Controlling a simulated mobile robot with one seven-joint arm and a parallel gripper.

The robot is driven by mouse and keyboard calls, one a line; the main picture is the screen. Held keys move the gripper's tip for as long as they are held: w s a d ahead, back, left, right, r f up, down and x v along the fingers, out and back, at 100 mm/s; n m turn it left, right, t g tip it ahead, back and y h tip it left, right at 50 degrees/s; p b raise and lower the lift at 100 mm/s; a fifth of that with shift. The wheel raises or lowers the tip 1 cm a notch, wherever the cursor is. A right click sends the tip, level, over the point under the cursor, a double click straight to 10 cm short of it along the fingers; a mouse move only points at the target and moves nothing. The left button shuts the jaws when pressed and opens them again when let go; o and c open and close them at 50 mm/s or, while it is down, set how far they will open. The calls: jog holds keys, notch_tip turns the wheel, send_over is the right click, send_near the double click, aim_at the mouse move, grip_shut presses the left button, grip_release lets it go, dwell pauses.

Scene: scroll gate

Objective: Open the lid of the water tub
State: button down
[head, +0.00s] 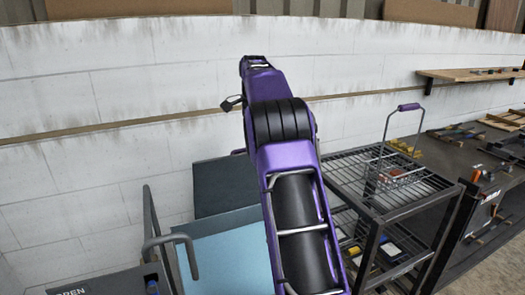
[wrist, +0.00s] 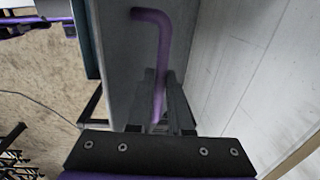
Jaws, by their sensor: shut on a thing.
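The water tub (head: 196,229) stands low in the middle of the head view, with its light blue inside showing. Its dark grey lid (head: 220,186) is raised steeply at the tub's back edge. In the wrist view the lid is a grey panel (wrist: 118,50) with a bent purple bar handle (wrist: 152,16). My gripper (wrist: 168,92) is shut on the lower leg of this handle, close beside the panel. My purple arm hides the gripper and part of the tub and lid in the head view.
A white block wall (head: 80,110) stands close behind the tub. A metal rail (head: 150,230) and a dark box are at the left. A dark wire rack (head: 350,175) holding a basket (head: 397,172) stands at the right, before a long workbench (head: 440,165).

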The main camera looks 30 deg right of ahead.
jog(key=shift+w+a+f, duration=0.15)
jog(key=shift+w, duration=0.5)
jog(key=c, duration=0.8)
grip_release()
jog(key=shift+w+f, duration=0.1)
jog(key=shift+w, duration=0.15)
jog(key=shift+c, duration=0.2)
jog(key=shift+s+r, duration=0.15)
jog(key=shift+r, duration=0.05)
jog(key=shift+s+d, duration=0.1)
jog(key=shift+d, duration=0.1)
